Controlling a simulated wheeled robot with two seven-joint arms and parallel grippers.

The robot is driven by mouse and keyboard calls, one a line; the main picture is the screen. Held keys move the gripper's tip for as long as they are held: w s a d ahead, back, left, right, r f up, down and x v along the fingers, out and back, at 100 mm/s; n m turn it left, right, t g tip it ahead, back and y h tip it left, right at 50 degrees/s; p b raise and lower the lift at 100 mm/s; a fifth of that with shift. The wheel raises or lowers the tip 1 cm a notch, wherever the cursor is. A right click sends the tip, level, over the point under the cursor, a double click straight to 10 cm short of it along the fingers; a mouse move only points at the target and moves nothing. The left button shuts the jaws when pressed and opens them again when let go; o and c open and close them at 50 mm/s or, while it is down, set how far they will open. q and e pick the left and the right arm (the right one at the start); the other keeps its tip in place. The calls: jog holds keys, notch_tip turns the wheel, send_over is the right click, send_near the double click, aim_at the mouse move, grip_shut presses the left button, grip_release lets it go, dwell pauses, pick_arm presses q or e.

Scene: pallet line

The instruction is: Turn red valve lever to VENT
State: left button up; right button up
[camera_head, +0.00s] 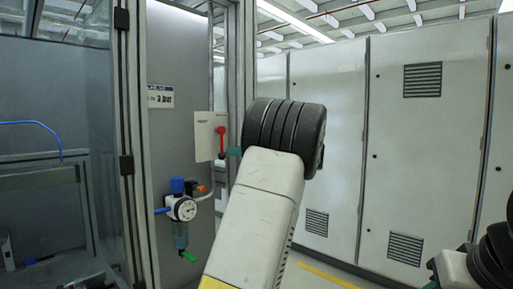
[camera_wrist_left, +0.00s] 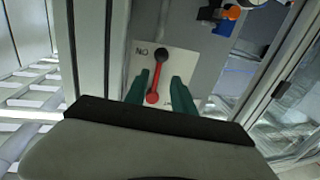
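The red valve lever (camera_head: 221,132) stands upright on a pale plate (camera_head: 204,137) on the grey panel in the head view. In the left wrist view the lever (camera_wrist_left: 156,84) runs from a dark pivot down to a red knob. My left gripper (camera_head: 235,151) is at the plate, mostly hidden behind its own wrist. In the wrist view its teal fingers (camera_wrist_left: 160,85) are apart, one on each side of the lever, with a gap on both sides. The plate's lettering is only partly legible. My right gripper (camera_head: 448,266) is at the lower right, empty, its teal fingers spread apart.
A blue-topped regulator with a round gauge (camera_head: 185,209) and hose sits on the panel below the plate. A metal frame post (camera_head: 240,70) stands just right of the plate. White cabinets (camera_head: 420,140) line the right. A glazed enclosure (camera_head: 55,110) is at left.

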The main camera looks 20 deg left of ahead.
aim_at(222, 152)
pick_arm(q)
jog(key=a, duration=0.2)
jog(key=w+a, duration=0.1)
jog(key=a, duration=0.4)
jog(key=shift+w+a+r, duration=0.1)
jog(key=shift+w+a, duration=0.15)
jog(key=shift+w, duration=0.15)
grip_shut()
dwell(1.1)
